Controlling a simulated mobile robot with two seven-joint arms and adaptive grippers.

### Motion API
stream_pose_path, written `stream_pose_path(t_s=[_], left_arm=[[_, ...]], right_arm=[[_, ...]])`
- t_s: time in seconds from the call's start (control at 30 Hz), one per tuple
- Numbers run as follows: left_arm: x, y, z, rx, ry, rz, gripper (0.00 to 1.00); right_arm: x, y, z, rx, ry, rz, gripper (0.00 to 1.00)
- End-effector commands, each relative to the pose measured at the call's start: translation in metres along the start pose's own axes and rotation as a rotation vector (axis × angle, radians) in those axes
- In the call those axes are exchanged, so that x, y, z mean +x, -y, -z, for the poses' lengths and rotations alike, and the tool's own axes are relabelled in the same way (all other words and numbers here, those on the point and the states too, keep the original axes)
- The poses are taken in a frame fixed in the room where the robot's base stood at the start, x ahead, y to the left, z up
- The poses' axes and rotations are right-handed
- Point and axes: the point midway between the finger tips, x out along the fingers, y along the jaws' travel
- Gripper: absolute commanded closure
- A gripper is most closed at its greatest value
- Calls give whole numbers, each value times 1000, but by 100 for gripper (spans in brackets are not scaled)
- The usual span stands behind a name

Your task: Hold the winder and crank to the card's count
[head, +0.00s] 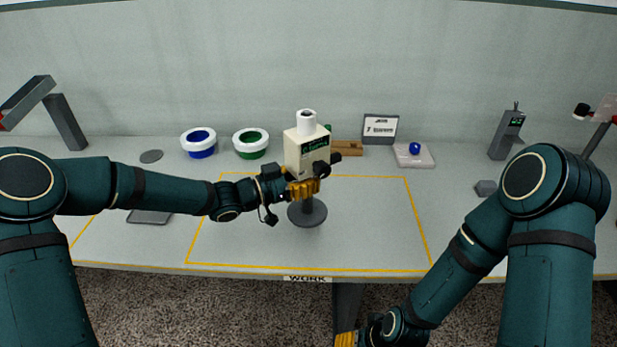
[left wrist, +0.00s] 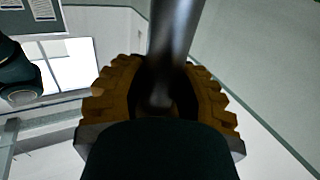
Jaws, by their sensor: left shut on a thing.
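The winder (head: 298,152) is a cream box with a dark green label, a white spool (head: 306,121) on top and a round grey base (head: 307,214). A dark crank knob (head: 335,158) shows at its right side. My left gripper (head: 303,188) is shut around the winder's post below the box; the left wrist view shows its yellow-brown fingers on both sides of the grey post (left wrist: 172,50). The card (head: 380,128) stands behind to the right and reads 7 with a blurred word. My right gripper (head: 345,340) is low at the bottom edge, mostly cut off, its fingers unclear.
A pale tray with a blue ball (head: 415,148) is right of the card. A wooden block (head: 347,147) lies behind the winder. The yellow-outlined work area is clear right of the winder.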

Motion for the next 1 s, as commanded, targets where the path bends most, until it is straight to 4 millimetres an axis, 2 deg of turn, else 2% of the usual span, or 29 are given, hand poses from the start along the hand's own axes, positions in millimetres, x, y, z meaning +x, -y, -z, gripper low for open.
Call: stream_pose_path(t_s=[0.83,1.0], left_arm=[[1,0,-56,2,-3,-1,100],[2,0,-65,-1,-4,-1,100]], right_arm=[[36,-14,-3,0,0,0,36],[36,-14,-3,0,0,0,36]])
